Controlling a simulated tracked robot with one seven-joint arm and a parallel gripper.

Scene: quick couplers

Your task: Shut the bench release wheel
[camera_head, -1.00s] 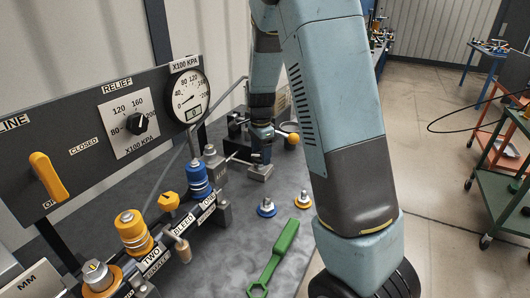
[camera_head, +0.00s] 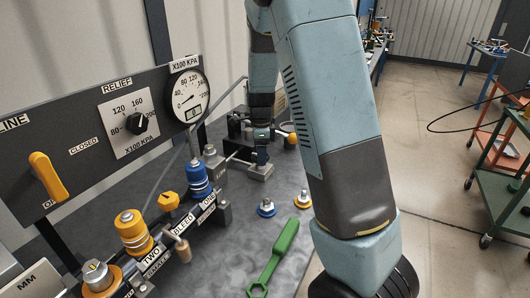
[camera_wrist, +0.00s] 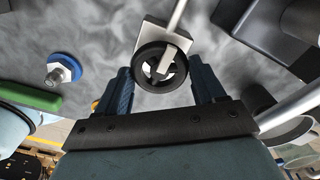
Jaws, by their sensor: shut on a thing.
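The release wheel (camera_wrist: 139,69) is a small black ring with pale spokes. In the wrist view it sits between the two blue fingers of my gripper (camera_wrist: 162,88), which are shut on its sides. A pale metal block (camera_wrist: 149,36) and a light rod lie just beyond it. In the head view my gripper (camera_head: 262,138) is small, at the back of the bench (camera_head: 225,255), above the pale block (camera_head: 261,172). The wheel cannot be made out there, and whether its valve is open or shut cannot be told.
A green wrench (camera_head: 274,262) and two fittings, blue (camera_head: 266,208) and yellow (camera_head: 302,200), lie on the bench. A coupler manifold (camera_head: 172,237) and gauge panel (camera_head: 84,132) stand at left. Dark blocks (camera_wrist: 270,35) are close to my gripper's right in the wrist view.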

